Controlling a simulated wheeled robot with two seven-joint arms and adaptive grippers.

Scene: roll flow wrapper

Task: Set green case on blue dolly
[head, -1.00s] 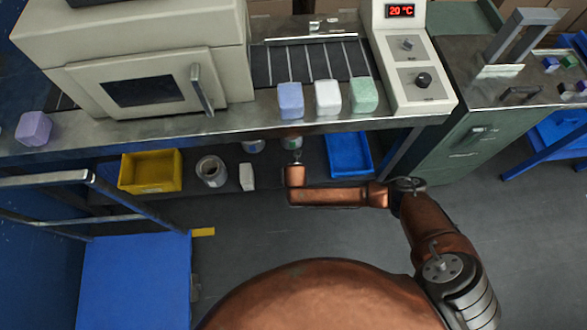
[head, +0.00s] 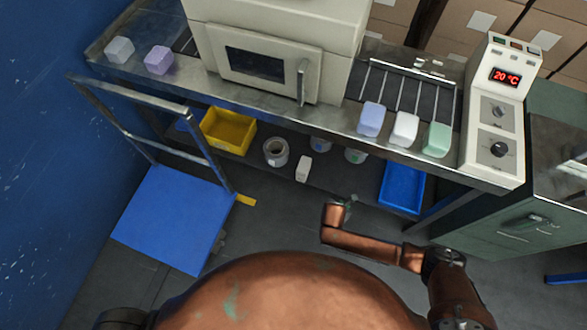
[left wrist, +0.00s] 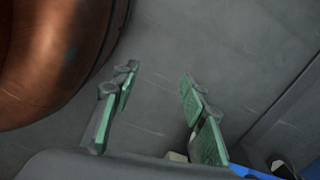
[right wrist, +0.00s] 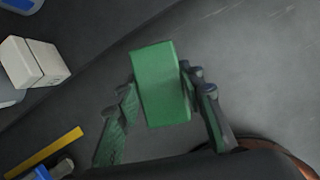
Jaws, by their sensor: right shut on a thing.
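The green case (right wrist: 160,84) is a plain green block. In the right wrist view my right gripper (right wrist: 160,78) is shut on it, with a finger on each side. In the head view my right arm reaches in from the right and its gripper is mostly hidden beyond the wrist. The blue dolly (head: 172,220) stands on the floor at left, with a flat, empty deck and a grey push handle (head: 145,137) on its far side. The held case is apart from it, to its right. My left gripper (left wrist: 158,76) is open and empty over grey floor.
A steel bench (head: 290,112) runs across the back, with pastel blocks, an oven (head: 262,60) and a control box (head: 495,110). Its lower shelf holds a yellow bin (head: 228,131), cans, a white box (head: 303,168) and a blue tray (head: 402,188). Yellow tape (head: 246,200) lies beside the dolly.

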